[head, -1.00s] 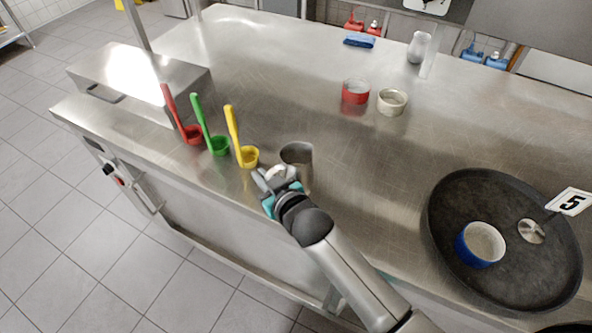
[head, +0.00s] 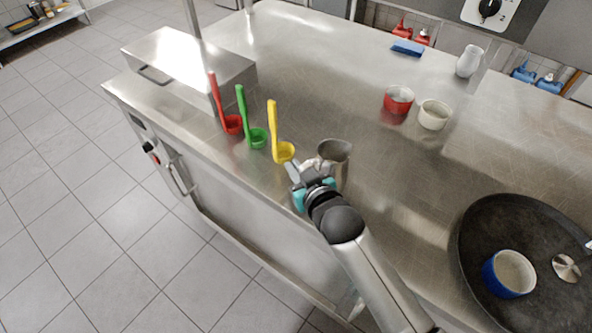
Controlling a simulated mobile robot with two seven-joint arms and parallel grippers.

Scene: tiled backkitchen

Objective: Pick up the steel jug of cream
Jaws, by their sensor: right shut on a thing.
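The steel jug (head: 336,153) stands upright near the front edge of the steel counter, just right of the yellow ladle. Its contents cannot be made out. My right gripper (head: 308,172) reaches in from the lower right and is shut on the jug at its near left side. The fingertips and the lower part of the jug are partly hidden by the gripper and arm. My left gripper is not in view.
Red (head: 231,123), green (head: 257,137) and yellow (head: 283,151) ladles stand left of the jug. A red ramekin (head: 398,99) and a cream ramekin (head: 433,115) sit behind. A black round tray (head: 480,220) with a blue bowl (head: 509,273) lies right. A white jug (head: 469,60) stands at the back.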

